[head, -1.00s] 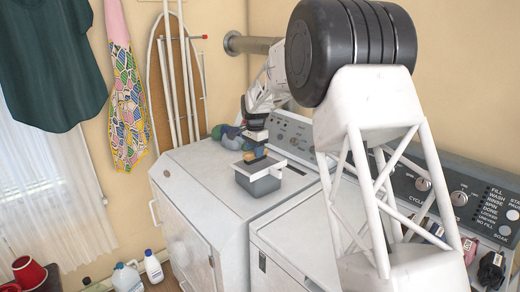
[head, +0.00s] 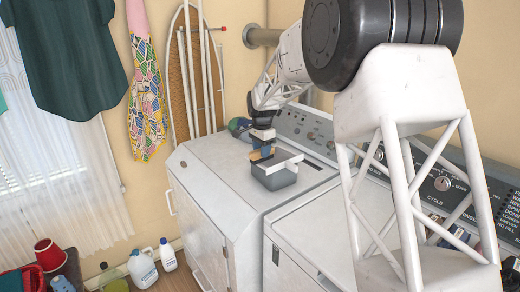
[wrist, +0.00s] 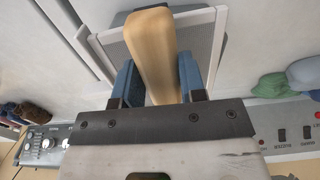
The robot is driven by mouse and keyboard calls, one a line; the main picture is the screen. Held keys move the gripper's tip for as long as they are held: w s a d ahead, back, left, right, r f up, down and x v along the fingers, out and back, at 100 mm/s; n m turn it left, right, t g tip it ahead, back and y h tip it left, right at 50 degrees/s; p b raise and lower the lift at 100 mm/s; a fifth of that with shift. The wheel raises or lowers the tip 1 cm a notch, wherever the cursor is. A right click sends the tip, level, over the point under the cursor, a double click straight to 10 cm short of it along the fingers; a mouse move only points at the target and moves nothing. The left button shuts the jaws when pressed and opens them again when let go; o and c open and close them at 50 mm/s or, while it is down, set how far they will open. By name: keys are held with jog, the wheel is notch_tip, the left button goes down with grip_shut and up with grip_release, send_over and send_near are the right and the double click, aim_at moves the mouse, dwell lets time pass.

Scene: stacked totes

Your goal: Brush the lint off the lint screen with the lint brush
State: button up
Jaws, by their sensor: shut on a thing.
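My gripper (wrist: 161,85) has blue fingers shut on the wooden handle of the lint brush (wrist: 153,50). In the head view my gripper (head: 262,143) points down over the machine top with the tan brush (head: 262,154) under it. The lint screen, a grey mesh in a white frame (wrist: 203,30), lies under the brush in the wrist view. In the head view its white edge (head: 285,161) shows at the top of a grey bin (head: 275,181). The bristles are hidden, so I cannot tell whether they touch the mesh. I cannot make out lint.
The bin stands on the white machine (head: 215,175). The machine's front top area is clear. Bottles (head: 143,268) stand on the floor at left.

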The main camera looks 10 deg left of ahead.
aim_at(274, 148)
jog(key=shift+w+d+r, duration=0.1)
jog(key=shift+w+d, duration=1.55)
jog(key=shift+d, duration=0.05)
jog(key=shift+w+d, duration=2.45)
jog(key=shift+s+d+r, duration=0.1)
jog(key=shift+s+d, duration=0.4)
jog(key=shift+s, duration=0.15)
jog(key=shift+s+a+f, duration=0.2)
jog(key=shift+s+a, duration=0.05)
jog(key=shift+a, duration=0.15)
jog(key=shift+s+a+r, duration=0.15)
jog(key=shift+s+a, duration=0.3)
jog(key=shift+s, duration=0.05)
jog(key=shift+s+a, duration=1.6)
jog(key=shift+a, duration=0.05)
jog(key=shift+s+a, duration=1.85)
jog(key=shift+r, duration=3.9)
